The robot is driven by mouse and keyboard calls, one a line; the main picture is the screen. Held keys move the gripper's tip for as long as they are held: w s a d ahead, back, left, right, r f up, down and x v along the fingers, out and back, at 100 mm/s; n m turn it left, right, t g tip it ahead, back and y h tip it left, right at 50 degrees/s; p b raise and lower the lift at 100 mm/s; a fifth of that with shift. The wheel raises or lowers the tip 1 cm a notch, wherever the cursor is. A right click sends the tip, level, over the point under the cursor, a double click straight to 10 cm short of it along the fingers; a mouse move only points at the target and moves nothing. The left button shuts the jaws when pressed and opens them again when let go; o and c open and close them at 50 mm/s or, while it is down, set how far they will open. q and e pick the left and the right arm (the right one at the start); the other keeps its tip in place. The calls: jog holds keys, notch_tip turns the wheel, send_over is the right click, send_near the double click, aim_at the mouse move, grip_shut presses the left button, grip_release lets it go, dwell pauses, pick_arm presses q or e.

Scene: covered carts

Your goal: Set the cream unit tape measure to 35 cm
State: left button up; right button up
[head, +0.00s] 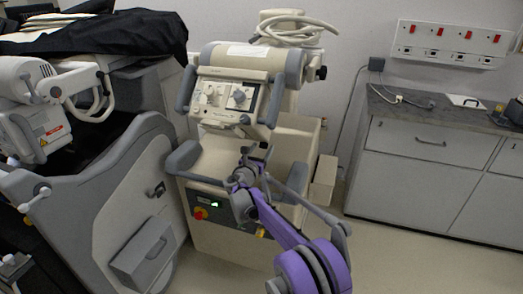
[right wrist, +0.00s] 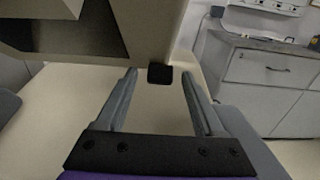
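The cream unit (head: 225,140) stands in the middle of the head view, with a control panel (head: 230,97) of knobs on its sloped front. I cannot make out a tape measure or any scale on it. My right gripper (head: 255,153) is in front of the unit, below the panel. In the right wrist view my right gripper (right wrist: 158,78) is open, its two grey fingers wide apart. A small black block (right wrist: 160,73) under a cream part (right wrist: 150,35) shows between the fingertips; I cannot tell whether it is the tape's end or whether the fingers touch it. My left gripper is not in view.
A grey unit (head: 110,200) under a black cover (head: 110,35) stands close on the left. A grey cabinet (head: 420,160) with a worktop stands at the right, below a wall panel with red switches (head: 450,42). Floor (head: 420,255) is clear at the lower right.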

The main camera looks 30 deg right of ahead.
grip_shut()
dwell(1.3)
